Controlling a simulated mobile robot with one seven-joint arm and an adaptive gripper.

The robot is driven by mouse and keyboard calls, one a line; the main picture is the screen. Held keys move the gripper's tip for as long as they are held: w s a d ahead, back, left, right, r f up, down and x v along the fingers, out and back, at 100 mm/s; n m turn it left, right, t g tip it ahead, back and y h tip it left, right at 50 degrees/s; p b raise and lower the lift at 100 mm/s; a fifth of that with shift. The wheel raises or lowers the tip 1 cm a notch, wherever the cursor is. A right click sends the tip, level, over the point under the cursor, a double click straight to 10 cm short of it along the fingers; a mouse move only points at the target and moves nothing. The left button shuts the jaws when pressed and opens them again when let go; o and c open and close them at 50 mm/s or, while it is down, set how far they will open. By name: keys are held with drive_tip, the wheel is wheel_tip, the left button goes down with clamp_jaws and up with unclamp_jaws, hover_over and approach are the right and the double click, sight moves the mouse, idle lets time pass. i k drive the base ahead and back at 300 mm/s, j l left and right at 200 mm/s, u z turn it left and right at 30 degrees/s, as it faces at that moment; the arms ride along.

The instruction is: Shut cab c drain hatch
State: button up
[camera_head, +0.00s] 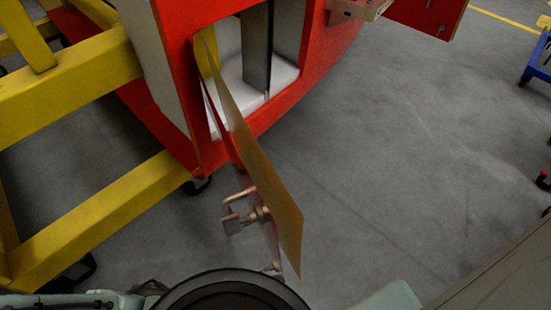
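An open hatch door (262,172) hangs from the left side of an opening in the red nosecone (318,68). It swings out toward me, at a wide angle to the opening. Its tan face is turned right, and a thin strip of its red face shows on the left. A metal latch (240,214) sits on the red side near the free end. No label shows, so I cannot tell for sure that this is the cab c drain hatch. The opening shows a white floor (258,78) and a dark upright plate (257,50). My gripper is not in view.
Yellow stand beams (95,222) fill the left. Another red panel (425,14) sticks out at the upper right, near a metal bracket (358,9). A blue cart (538,58) stands at the right edge. Grey floor (400,150) is clear between. My dark round arm part covers the bottom middle.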

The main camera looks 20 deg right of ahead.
sight(259, 184)
drive_tip(key=i+j+z, duration=0.1)
drive_tip(key=j+z, duration=0.3)
drive_tip(key=i+j+z, duration=0.1)
drive_tip(key=j+z, duration=0.15)
drive_tip(key=z, duration=0.2)
drive_tip(key=k+j+u, duration=0.1)
drive_tip(key=k+j, duration=0.25)
drive_tip(key=k, duration=0.15)
drive_tip(key=k+j+u, duration=0.15)
drive_tip(key=k+j, duration=0.2)
drive_tip(key=k, duration=0.15)
